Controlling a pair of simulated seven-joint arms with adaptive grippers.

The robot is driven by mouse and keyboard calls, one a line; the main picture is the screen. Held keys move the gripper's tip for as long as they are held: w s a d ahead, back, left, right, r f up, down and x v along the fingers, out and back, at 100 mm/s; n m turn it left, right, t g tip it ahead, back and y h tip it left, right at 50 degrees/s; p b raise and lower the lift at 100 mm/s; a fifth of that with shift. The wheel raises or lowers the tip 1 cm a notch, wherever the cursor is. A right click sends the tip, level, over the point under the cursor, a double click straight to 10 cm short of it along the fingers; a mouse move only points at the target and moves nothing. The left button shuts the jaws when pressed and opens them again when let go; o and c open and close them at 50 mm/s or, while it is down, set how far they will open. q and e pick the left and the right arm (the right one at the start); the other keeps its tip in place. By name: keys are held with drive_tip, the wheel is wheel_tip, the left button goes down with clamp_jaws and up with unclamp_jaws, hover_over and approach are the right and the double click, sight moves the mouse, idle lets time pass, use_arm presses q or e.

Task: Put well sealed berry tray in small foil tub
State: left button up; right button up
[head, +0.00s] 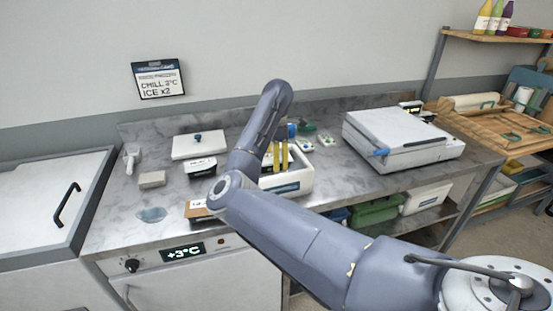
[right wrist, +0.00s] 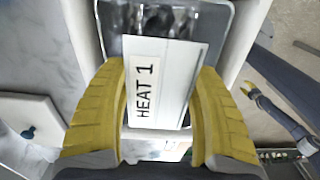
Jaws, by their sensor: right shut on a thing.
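My right gripper (right wrist: 160,110) is shut on a white tray, its yellow fingers on either side. The tray's flat top (right wrist: 178,85) carries a "HEAT 1" label; its contents are hidden, so I cannot tell its seal. The tray is above or inside a white-walled tub (right wrist: 233,45) with a silvery, shiny interior; whether it rests on anything is unclear. In the head view the right gripper (head: 279,156) points down at this white tub (head: 290,181), and the arm hides part of it.
A white lid with a blue knob (head: 198,148) lies back left. A grey block (head: 152,180), a bluish patch (head: 151,215) and a brown box (head: 196,212) are on the left counter. A white machine (head: 400,140) stands at right.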

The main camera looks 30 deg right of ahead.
drive_tip(key=shift+f, duration=0.25)
drive_tip(key=o, duration=1.3)
drive_tip(key=shift+r, duration=0.1)
wheel_tip(320, 180, up, 13)
drive_tip(key=shift+r, duration=0.1)
